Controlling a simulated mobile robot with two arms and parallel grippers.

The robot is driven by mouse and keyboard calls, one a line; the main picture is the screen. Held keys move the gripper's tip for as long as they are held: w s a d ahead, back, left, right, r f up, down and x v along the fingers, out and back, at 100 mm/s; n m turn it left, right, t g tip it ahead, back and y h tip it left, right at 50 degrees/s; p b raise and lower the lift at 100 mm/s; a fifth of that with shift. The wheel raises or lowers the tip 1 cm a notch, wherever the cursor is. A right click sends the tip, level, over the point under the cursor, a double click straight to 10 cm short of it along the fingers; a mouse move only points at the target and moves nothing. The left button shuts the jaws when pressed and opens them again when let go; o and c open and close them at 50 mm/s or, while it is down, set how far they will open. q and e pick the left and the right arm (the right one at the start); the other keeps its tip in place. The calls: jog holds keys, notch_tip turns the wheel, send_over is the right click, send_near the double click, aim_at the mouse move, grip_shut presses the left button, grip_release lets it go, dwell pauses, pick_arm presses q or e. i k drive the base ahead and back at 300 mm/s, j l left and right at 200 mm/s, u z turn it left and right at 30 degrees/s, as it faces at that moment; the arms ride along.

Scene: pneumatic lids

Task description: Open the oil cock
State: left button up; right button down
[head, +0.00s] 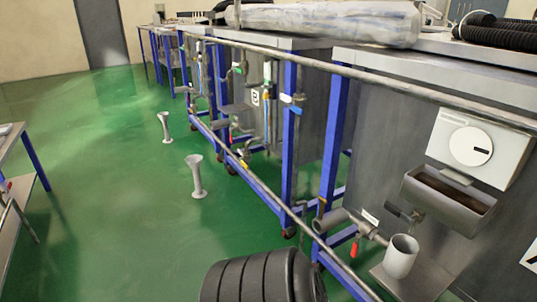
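Neither of my grippers shows in the head view. Several cocks and valves sit along the row of grey tanks on the right; I cannot tell which is the oil cock. On the nearest tank (385,135), a valve with a dark handle (405,214) sits below a grey trough (448,198). A thick grey pipe (332,220) and a red handle (353,249) are beside it. On the tank behind, a blue-and-white handle (292,100) and a red handle (231,133) show, small. I cannot tell whether any valve is open.
A white cup (401,257) stands on a grey plate below the near pipe. A long rail (335,69) and blue frames (333,125) front the tanks. A black ribbed object (262,277) blocks the bottom centre. Two pale stands (196,176) (164,127) are on otherwise open green floor.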

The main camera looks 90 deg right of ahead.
aim_at(392, 209)
jog(key=z, duration=3.8)
